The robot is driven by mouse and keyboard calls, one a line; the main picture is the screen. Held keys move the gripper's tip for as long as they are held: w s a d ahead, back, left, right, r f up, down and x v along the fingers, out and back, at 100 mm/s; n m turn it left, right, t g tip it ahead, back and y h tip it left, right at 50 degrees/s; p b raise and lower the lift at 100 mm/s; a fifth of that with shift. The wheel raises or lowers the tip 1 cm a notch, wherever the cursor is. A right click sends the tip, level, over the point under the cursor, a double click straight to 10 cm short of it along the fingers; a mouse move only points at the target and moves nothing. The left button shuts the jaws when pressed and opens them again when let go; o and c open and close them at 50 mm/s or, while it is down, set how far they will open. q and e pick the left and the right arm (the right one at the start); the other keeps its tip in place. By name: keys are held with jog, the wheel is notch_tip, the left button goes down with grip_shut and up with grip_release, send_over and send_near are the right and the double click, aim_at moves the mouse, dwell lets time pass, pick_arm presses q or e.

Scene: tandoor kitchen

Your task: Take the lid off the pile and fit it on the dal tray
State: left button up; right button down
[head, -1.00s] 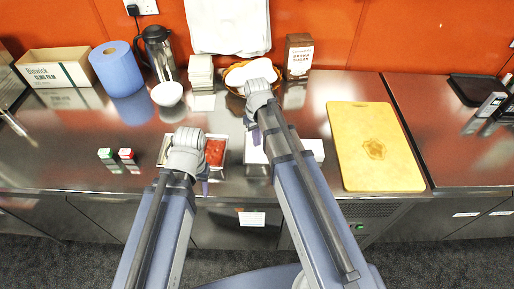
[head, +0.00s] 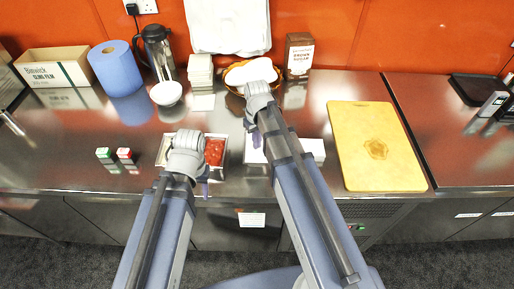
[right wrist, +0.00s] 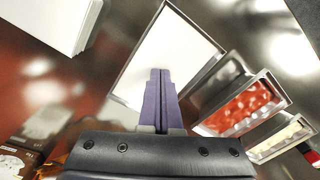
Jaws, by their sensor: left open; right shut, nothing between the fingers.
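A row of metal trays stands near the counter's front. One holds red food (head: 215,152), also in the right wrist view (right wrist: 238,108). A tray with pale yellowish food (right wrist: 281,138) is beside it. Left of the red tray in the right wrist view is a wide, metal-rimmed, flat white piece (right wrist: 165,60); I cannot tell whether it is a lid or a filled tray. My right gripper's purple fingers (right wrist: 158,98) are shut and empty, appearing over this white piece. My left gripper (head: 203,188) is open at the trays' front edge, partly hidden by its arm.
A white box (head: 313,150) lies right of the trays, with a yellow cutting board (head: 375,148) beyond. Two small red and green boxes (head: 115,155) stand left. Behind are a white bowl (head: 166,93), a basket (head: 236,75) and a brown sugar box (head: 298,55).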

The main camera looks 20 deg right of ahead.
notch_tip(320, 180, up, 5)
jog(key=p, duration=0.5)
dwell(0.3)
jog(key=s+a+n+h, duration=0.1)
jog(key=s+a, duration=0.9)
jog(key=s, duration=0.4)
jog(key=shift+s+a, duration=0.15)
jog(key=shift+a, duration=0.1)
